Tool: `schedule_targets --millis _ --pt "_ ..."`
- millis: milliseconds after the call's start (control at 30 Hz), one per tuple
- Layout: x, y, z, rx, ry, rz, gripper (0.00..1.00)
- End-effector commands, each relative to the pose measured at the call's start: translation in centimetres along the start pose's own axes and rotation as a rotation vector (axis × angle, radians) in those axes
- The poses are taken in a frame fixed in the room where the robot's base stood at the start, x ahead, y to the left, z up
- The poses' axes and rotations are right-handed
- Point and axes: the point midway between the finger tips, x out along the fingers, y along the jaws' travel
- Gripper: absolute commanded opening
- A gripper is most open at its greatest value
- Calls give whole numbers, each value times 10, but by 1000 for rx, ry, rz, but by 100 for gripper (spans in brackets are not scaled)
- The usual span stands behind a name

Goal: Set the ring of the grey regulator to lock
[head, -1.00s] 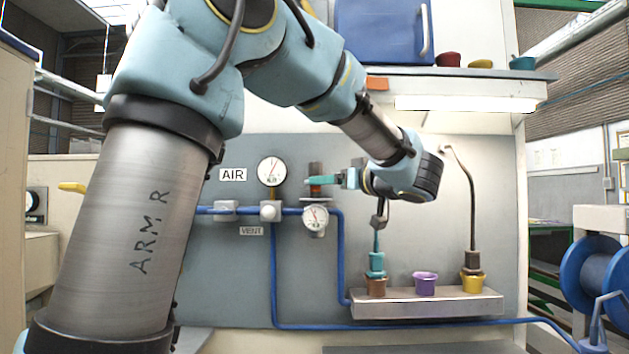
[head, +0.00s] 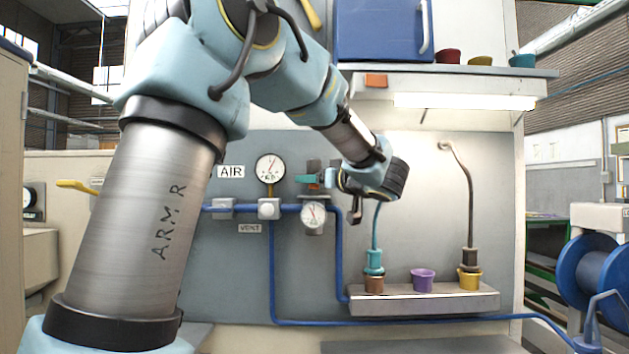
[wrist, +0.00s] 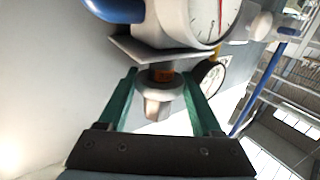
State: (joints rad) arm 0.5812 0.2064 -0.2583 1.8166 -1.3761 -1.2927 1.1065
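The grey regulator (head: 314,166) stands on the blue pipe at the wall panel, above its round white gauge (head: 313,214). In the wrist view my gripper (wrist: 159,78) is open, one finger on each side of the collar. The gaps there are small; I cannot tell whether either finger touches.
A second gauge (head: 270,168) stands left of the regulator, near the AIR sign (head: 231,171). Blue pipes (head: 273,260) run along the panel. A tray (head: 425,302) with brown, purple and yellow cups sits lower right. A shelf (head: 450,71) is above.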

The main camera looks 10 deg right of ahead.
Motion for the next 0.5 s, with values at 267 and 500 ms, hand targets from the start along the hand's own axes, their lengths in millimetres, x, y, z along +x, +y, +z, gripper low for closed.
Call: schedule_targets --millis 267,500 --pt "0 0 0 0 0 0 22" --pt "0 0 0 0 0 0 0"
